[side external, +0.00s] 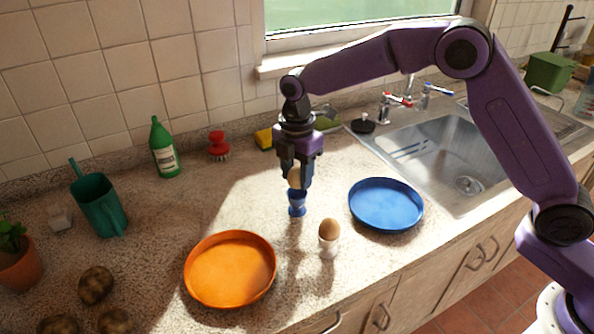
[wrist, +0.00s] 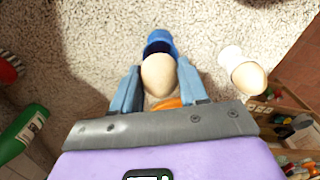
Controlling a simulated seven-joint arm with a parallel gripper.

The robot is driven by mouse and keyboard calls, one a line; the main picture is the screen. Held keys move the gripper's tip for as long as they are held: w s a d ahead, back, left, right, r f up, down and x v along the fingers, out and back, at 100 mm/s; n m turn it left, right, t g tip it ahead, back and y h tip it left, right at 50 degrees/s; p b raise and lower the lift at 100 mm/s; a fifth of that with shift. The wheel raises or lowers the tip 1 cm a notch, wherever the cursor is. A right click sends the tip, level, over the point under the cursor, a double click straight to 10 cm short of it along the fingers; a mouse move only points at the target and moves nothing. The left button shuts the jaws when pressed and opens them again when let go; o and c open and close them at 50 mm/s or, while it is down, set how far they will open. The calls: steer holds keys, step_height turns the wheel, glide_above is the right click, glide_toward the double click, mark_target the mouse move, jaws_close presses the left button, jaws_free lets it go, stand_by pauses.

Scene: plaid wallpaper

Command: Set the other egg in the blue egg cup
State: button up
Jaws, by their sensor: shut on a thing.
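My gripper (side external: 296,180) is shut on a pale egg (wrist: 158,76), one finger on each side of it. The egg also shows between the fingers in the side view (side external: 295,178). The blue egg cup (side external: 297,204) stands upright on the counter directly below the held egg. In the wrist view the cup (wrist: 160,40) is partly hidden behind the egg. I cannot tell whether the egg touches the cup's rim. A brown egg (side external: 330,229) sits upright in a white egg cup (side external: 328,250), to the right and nearer the front.
An orange plate (side external: 230,268) lies at front left and a blue plate (side external: 386,205) at right, beside the sink (side external: 450,165). A green bottle (side external: 163,148), a red brush (side external: 218,147) and a yellow sponge (side external: 264,139) stand along the wall.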

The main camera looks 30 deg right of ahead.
mark_target(297, 167)
steer(key=shift+f, duration=1.4)
stand_by(0.9)
steer(key=o, duration=0.8)
steer(key=shift+c, duration=0.2)
step_height(297, 167, up, 18)
steer(key=f, duration=0.1)
steer(key=s+d+f+m, duration=0.3)
steer(key=s+d, duration=0.3)
steer(key=s, duration=0.5)
steer(key=s+d+f+m, duration=0.2)
steer(key=s+d, duration=0.5)
steer(key=s, duration=0.5)
steer(key=s+d+f+m, duration=0.3)
steer(key=s+d, duration=0.4)
steer(key=s, duration=0.5)
steer(key=shift+s+d+f+m, duration=0.25)
steer(key=shift+f+m, duration=0.1)
steer(key=shift+m, duration=0.55)
